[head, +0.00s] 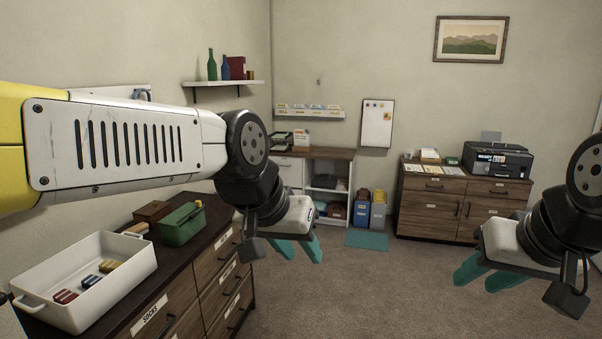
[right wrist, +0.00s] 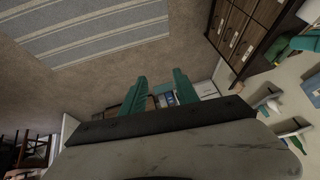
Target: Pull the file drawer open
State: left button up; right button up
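No label that I can read names a file drawer. A wooden cabinet (head: 420,211) under the printer has several drawer and door fronts with dark handles, all flush. A white and brown cabinet (head: 290,171) stands in the back corner with a light drawer front and open shelves. A dark-topped dresser (head: 215,262) at the left has several shut drawers, one labelled SOCKS. My left gripper (head: 297,249) is open and empty in front of the dresser's right side. My right gripper (head: 487,275) is open and empty, nearer than the printer cabinet; its parted fingers show in the right wrist view (right wrist: 160,92).
A white tray (head: 130,284) with small coloured items and a green box (head: 181,225) stand on the dresser. A black printer (head: 497,161) sits on the far cabinet. The carpet between is clear.

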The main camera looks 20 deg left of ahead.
aim_at(291, 171)
jog(key=i, duration=0.4)
jog(key=i+j+u, duration=0.15)
jog(key=i, duration=0.55)
jog(key=i+u, duration=0.1)
jog(key=i, duration=0.6)
jog(key=i+u, duration=0.15)
jog(key=i, duration=0.6)
jog(key=i+l+u, duration=0.1)
jog(key=i, duration=0.6)
jog(key=i+l+u, duration=0.15)
jog(key=i, duration=0.55)
jog(key=i+j+u, duration=0.1)
jog(key=i+u, duration=0.65)
jog(key=i+l+u, duration=0.1)
jog(key=i+u, duration=0.3)
jog(key=i+j+z, duration=0.1)
jog(key=i, duration=1)
